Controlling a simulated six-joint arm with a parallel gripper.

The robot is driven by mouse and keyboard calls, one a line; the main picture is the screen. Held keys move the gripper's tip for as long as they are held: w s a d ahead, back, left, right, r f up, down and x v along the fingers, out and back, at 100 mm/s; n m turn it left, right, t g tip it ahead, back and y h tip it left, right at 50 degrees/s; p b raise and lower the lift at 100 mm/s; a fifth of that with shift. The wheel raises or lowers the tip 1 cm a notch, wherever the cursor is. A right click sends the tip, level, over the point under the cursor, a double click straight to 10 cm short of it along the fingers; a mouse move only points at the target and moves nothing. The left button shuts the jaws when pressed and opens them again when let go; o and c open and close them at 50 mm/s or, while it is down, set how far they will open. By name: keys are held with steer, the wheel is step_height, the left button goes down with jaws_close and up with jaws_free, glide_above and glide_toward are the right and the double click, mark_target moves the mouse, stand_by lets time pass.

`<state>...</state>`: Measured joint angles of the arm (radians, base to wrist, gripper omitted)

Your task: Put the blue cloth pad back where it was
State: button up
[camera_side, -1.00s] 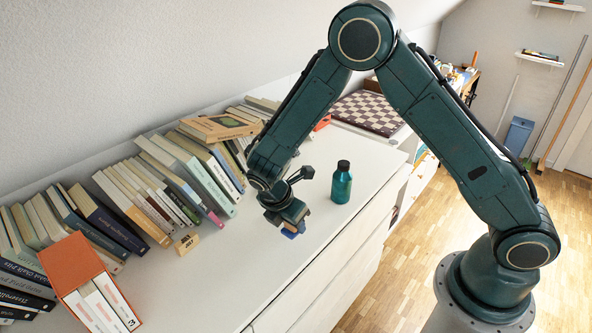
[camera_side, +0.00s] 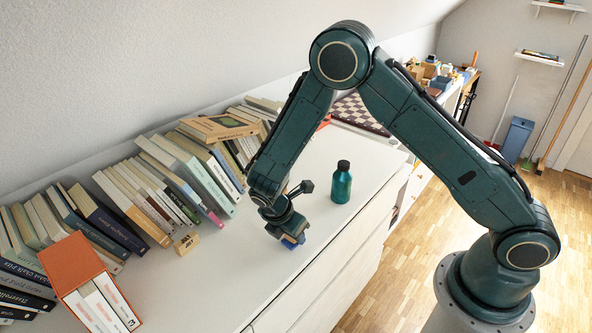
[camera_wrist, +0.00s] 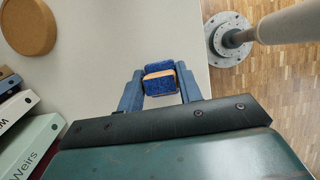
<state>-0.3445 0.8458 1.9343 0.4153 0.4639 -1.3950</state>
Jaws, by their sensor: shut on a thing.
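The blue cloth pad (camera_wrist: 160,72) has an orange-tan block-like part on it and sits between the two fingers of my gripper (camera_wrist: 160,88) in the wrist view. My gripper is shut on it. In the side view, my gripper (camera_side: 291,238) is low over the white dresser top (camera_side: 220,275), left of and nearer than the teal bottle. Only a little of the blue pad (camera_side: 296,243) shows there beneath the fingers. I cannot tell whether the pad touches the dresser top.
The teal bottle (camera_side: 341,183) stands upright behind and right of my gripper. Leaning books (camera_side: 185,170) and a small wooden block (camera_side: 186,244) lie to the left, with an orange book box (camera_side: 72,262) at front left. A round cork-coloured disc (camera_wrist: 28,24) shows in the wrist view.

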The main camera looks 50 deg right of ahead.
steer(key=o, duration=1)
steer(key=shift+c, duration=0.2)
steer(key=shift+r, duration=0.15)
steer(key=v, duration=1.2)
